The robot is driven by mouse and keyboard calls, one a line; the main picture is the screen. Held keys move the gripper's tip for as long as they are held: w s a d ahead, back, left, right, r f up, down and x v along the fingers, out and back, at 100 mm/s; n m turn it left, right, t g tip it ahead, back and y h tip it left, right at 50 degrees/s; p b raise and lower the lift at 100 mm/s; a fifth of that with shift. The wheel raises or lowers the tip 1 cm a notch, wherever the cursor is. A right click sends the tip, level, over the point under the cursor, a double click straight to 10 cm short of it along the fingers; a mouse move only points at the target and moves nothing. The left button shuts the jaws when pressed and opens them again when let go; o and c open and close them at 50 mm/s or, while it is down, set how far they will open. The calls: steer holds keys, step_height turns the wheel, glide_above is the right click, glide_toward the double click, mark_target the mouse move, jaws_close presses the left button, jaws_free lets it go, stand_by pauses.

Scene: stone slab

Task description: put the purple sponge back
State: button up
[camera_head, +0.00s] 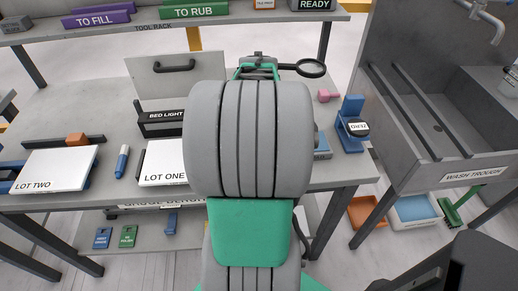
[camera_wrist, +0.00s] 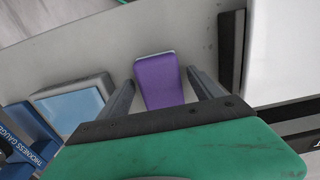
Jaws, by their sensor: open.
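My gripper (camera_wrist: 161,76) is open, with one finger on each side of the sponge and a narrow gap on both sides. The sponge's near end is hidden behind my gripper's dark bar. I cannot tell how high the fingers are above the slab. In the head view my arm hides the sponge and the fingertips. A purple sign reading TO FILL (camera_head: 96,19) and a green TO RUB sign (camera_head: 194,11) stand on the tool rack.
A grey-framed light-blue block (camera_wrist: 72,106) and a blue thickness gauge (camera_wrist: 28,128) lie left in the wrist view. White slab LOT ONE (camera_head: 163,163) and LOT TWO (camera_head: 52,170) lie on the bench. The wash trough (camera_head: 478,176) stands right. A small pink object (camera_head: 327,96) lies behind.

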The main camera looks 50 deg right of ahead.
step_height(320, 180, up, 12)
steer(key=w+a+f+n, duration=0.1)
steer(key=w+a, duration=0.1)
steer(key=a, duration=0.2)
steer(key=w+a+f+n, duration=0.1)
steer(key=w+a+n, duration=0.1)
steer(key=w+a, duration=0.1)
steer(key=w+a+f+n+t, duration=0.1)
steer(key=w+a, duration=0.1)
steer(key=a, duration=0.4)
steer(key=shift+w+a+h, duration=0.1)
steer(key=shift+w+h, duration=0.15)
steer(key=shift+h, duration=0.05)
steer(key=a+f+n+t, duration=0.1)
steer(key=a+f+n, duration=0.2)
steer(key=a, duration=0.6)
steer(key=a+f+n, duration=0.3)
steer(key=a, duration=0.5)
steer(key=shift+s+a+t, duration=0.2)
steer(key=shift+a+t, duration=0.15)
steer(key=shift+t, duration=0.05)
